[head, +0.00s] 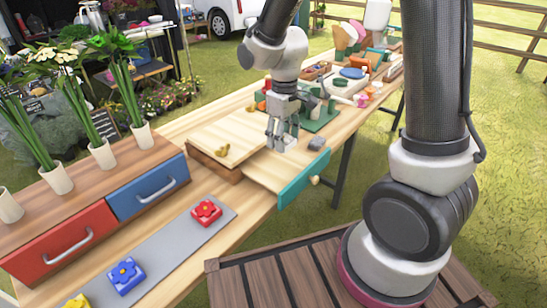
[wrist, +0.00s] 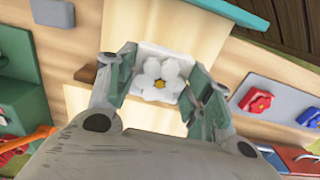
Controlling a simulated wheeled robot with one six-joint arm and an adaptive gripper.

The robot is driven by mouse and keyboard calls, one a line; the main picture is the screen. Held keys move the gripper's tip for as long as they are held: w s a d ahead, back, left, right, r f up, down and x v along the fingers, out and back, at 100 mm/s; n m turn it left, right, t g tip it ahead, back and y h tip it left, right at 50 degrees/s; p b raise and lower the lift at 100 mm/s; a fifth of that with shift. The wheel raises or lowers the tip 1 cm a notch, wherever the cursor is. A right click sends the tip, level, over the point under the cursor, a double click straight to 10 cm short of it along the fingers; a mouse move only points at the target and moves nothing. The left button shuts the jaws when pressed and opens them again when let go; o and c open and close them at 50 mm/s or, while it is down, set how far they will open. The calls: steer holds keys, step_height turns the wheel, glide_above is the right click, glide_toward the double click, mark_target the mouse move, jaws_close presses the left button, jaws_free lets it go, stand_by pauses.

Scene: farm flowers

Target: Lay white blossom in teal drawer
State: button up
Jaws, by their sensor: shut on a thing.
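My gripper (head: 282,143) is shut on the white blossom (wrist: 160,77), a white block with white petals and a yellow centre. In the wrist view the blossom sits between the two fingertips (wrist: 163,88). In the head view the fingers mostly hide it. The teal drawer (head: 303,179) is pulled out of a low wooden box, with its teal front and round knob toward the grass. Its front also shows at the top of the wrist view (wrist: 244,13). My gripper hangs over the far side of the drawer; the exact height is hard to tell.
The wooden box (head: 238,131) has small gold pieces on top. Red (head: 206,212), blue (head: 126,275) and yellow blossoms lie on a grey strip. A cabinet with red and blue drawers (head: 147,190) carries vases. A green board (head: 319,115) with items stands behind.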

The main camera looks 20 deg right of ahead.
mark_target(282, 164)
step_height(282, 164, down, 7)
steer(key=shift+r, duration=0.1)
stand_by(0.4)
steer(key=o, duration=1)
